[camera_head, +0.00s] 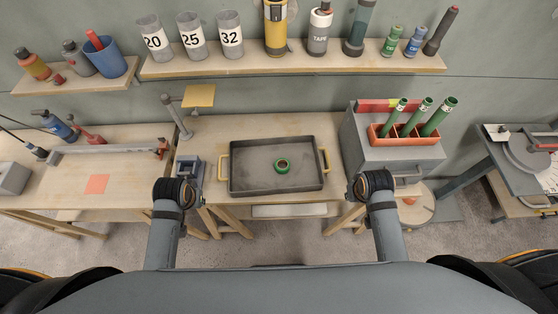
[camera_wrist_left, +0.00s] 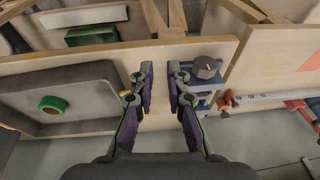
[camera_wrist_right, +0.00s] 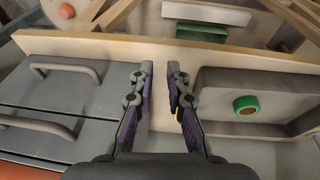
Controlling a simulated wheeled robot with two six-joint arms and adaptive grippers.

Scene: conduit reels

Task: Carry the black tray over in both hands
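The black tray (camera_head: 248,180), dark grey in the pictures, lies flat on the middle wooden bench, with a yellow handle at each end, left (camera_head: 224,166) and right (camera_head: 325,161). A green ring (camera_head: 282,166) lies inside it. My left gripper (camera_wrist_left: 160,76) is open and empty, with the tray on the left of its view and the handle partly behind a finger. My right gripper (camera_wrist_right: 159,70) is open and empty, with the tray (camera_wrist_right: 215,105) on the right of its view and only a bit of yellow handle showing behind a finger. Neither gripper holds the tray.
A grey drawer cabinet (camera_head: 400,158) with an orange holder of green tubes (camera_head: 421,118) stands right of the tray. A small blue-grey device (camera_head: 190,168) sits on the bench left of it. A lamp-like stand (camera_head: 180,120) rises behind. Shelves with cups and bottles hang above.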

